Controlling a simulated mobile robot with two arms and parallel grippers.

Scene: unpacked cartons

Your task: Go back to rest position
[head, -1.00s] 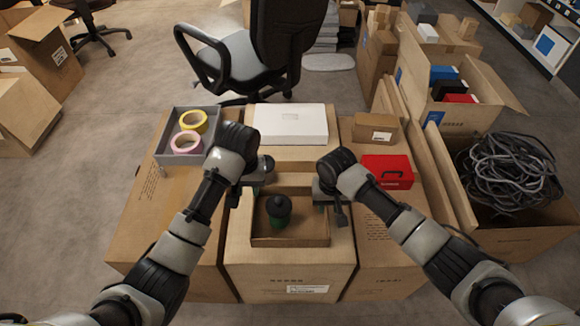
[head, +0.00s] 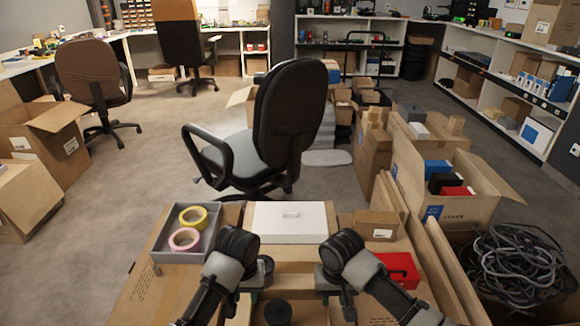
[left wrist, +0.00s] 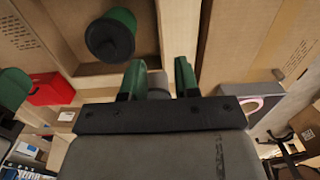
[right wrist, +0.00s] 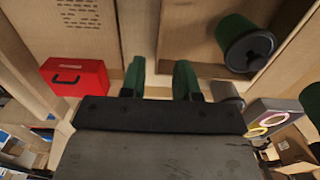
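My left gripper (left wrist: 158,78) is open and empty in the left wrist view, its two green fingers apart. My right gripper (right wrist: 159,80) is also open and empty in the right wrist view. In the head view both wrists hang side by side over the cartons and their fingertips are hidden. A green cylinder with a black top (left wrist: 110,36) stands in a shallow open carton just beyond the left fingers. It also shows in the right wrist view (right wrist: 245,45), right of the fingers. In the head view only its black top (head: 277,312) shows, at the bottom edge between the arms.
A grey tray (head: 160,243) with yellow tape (head: 193,217) and pink tape (head: 184,239) is at left. A white box (head: 290,222) lies behind the grippers. A red case (head: 400,268) is at right, near a carton of cables (head: 518,262). An office chair (head: 285,110) stands behind.

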